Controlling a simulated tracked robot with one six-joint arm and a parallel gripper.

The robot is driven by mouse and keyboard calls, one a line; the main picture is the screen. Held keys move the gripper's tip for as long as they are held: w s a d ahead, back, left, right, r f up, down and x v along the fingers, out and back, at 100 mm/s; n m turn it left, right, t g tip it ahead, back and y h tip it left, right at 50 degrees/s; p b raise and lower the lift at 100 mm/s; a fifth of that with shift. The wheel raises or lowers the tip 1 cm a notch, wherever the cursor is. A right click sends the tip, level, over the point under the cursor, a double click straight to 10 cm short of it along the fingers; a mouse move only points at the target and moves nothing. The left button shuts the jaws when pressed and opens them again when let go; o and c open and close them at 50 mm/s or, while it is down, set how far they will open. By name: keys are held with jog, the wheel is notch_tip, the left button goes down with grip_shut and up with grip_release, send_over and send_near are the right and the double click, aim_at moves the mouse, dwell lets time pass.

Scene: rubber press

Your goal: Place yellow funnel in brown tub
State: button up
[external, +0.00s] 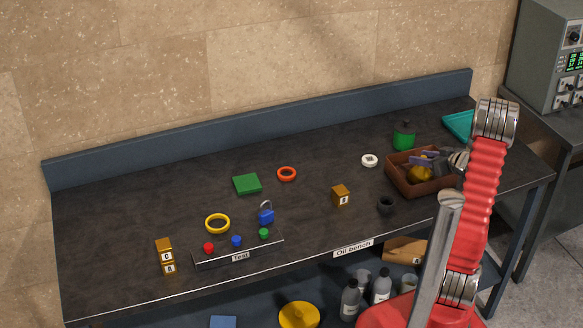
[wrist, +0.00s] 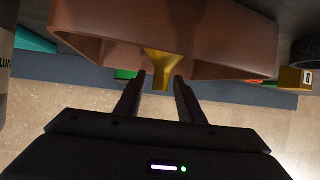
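The brown tub (external: 432,189) stands at the right end of the bench. The yellow funnel (external: 420,174) shows within its rim, tilted, with part of it hidden by my gripper. My gripper (external: 424,160) is over the tub, at the funnel. In the wrist view, the tub (wrist: 90,28) fills the top, and the funnel (wrist: 160,66) has its narrow spout towards my gripper (wrist: 155,78). The two fingers are spread, one on each side of the spout, with gaps showing. Whether the funnel rests on the tub floor cannot be seen.
A green pot (external: 404,137) stands behind the tub, with a teal tray (external: 459,126) at the back right. A dark ring-like object (external: 387,205) and an orange block (external: 340,195) are left of the tub. The bench between the block and the blue padlock (external: 266,215) is clear.

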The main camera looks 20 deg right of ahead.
jog(key=v, duration=0.8)
jog(key=shift+s+r, duration=0.2)
jog(key=shift+s, duration=0.1)
jog(key=shift+d, duration=0.1)
jog(key=w+a+r+m+g+h, duration=0.1)
jog(key=a+r+m+h, duration=0.2)
jog(key=r+h, duration=0.6)
jog(key=s+a+g+y, duration=0.3)
jog(key=s+a, duration=0.5)
jog(key=a, duration=0.3)
jog(key=s+a+g+y, duration=0.3)
jog(key=s+a, duration=0.6)
jog(key=a, duration=0.2)
jog(key=shift+a+f+n+y, duration=0.25)
jog(key=shift+f+n+y, duration=0.05)
jog(key=shift+f+n, duration=0.1)
jog(key=shift+o, duration=0.5)
